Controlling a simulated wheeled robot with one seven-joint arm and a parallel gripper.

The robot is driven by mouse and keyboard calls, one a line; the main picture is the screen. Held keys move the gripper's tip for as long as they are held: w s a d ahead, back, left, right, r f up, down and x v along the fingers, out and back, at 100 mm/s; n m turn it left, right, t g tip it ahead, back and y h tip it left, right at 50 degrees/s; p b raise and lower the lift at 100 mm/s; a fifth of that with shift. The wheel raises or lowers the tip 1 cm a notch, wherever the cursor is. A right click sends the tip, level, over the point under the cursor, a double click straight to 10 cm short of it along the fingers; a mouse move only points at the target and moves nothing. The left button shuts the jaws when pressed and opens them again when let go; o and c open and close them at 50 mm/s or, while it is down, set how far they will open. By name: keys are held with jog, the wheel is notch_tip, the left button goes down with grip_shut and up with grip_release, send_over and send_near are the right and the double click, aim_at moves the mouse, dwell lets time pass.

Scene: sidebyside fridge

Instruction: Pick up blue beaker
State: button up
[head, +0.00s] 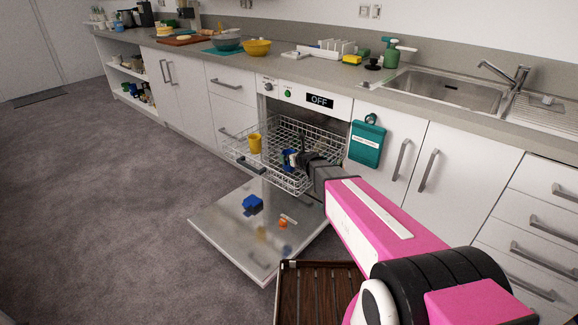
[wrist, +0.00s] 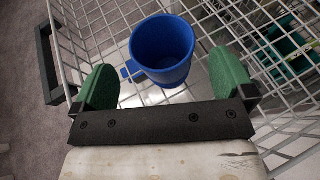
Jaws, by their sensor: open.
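The blue beaker (wrist: 163,45) stands in the wire dishwasher basket, its open top facing my wrist camera and a small handle on its left side. In the head view it is a small blue patch (head: 289,160), partly hidden by my gripper. My gripper (wrist: 165,82) is open, with one green finger pad to the left and one to the right of the beaker's near end. The pads do not touch the beaker in the wrist view. In the head view my gripper (head: 301,159) is over the pulled-out basket.
A yellow cup (head: 254,143) sits at the left of the basket (head: 301,126). The dishwasher door (head: 220,222) lies open below, showing blue and orange shapes. A slatted wooden tray (head: 305,292) is in front. Floor at left is clear.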

aim_at(286, 154)
jog(key=x, duration=0.4)
jog(key=shift+w, duration=0.15)
jog(key=shift+d, duration=0.1)
jog(key=c, duration=1.1)
jog(key=shift+r, duration=0.1)
